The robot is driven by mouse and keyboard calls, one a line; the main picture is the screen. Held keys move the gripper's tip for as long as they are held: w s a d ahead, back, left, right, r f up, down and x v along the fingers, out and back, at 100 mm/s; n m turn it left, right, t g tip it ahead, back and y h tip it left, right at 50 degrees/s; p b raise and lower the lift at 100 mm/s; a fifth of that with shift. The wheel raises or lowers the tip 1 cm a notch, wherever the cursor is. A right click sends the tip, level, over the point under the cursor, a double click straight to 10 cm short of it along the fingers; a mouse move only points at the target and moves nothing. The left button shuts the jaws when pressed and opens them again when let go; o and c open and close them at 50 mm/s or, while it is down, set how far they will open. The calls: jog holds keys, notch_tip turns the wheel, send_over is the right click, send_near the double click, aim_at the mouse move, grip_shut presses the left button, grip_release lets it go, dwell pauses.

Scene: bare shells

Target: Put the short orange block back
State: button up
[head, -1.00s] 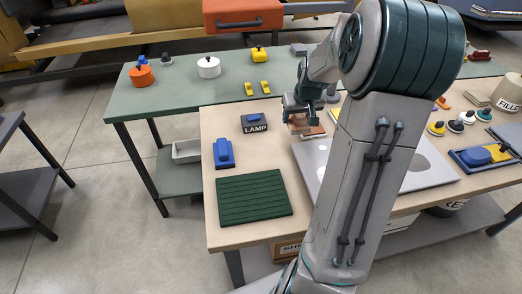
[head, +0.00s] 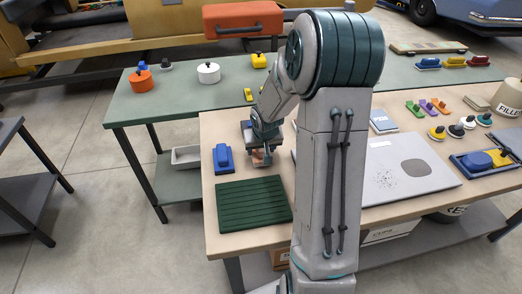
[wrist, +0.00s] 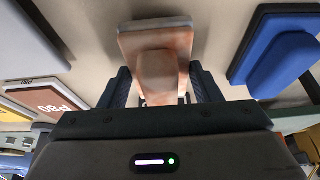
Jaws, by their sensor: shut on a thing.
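The short orange block (wrist: 157,64) has a pale orange-brown body on a flat base with a grey edge. My gripper (wrist: 160,85) is shut on it, with a dark finger on each side. In the head view the block (head: 259,157) shows below my gripper (head: 262,150), at the table's left part, just behind the dark green ribbed mat (head: 252,205). The gap between block and table top cannot be told. A blue block (head: 223,158) stands just to the left; it also shows at the right of the wrist view (wrist: 280,55).
The wooden table (head: 232,128) has a grey plate (head: 430,180) to the right, partly behind my arm. Farther right are a blue-and-yellow tool (head: 482,160), several coloured knobs and a FILLER tin (head: 509,98). A P80 sheet (wrist: 50,103) shows in the wrist view. The ribbed mat is empty.

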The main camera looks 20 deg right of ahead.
jog(key=shift+f, duration=0.3)
jog(key=shift+f, duration=0.2)
jog(key=o, duration=1)
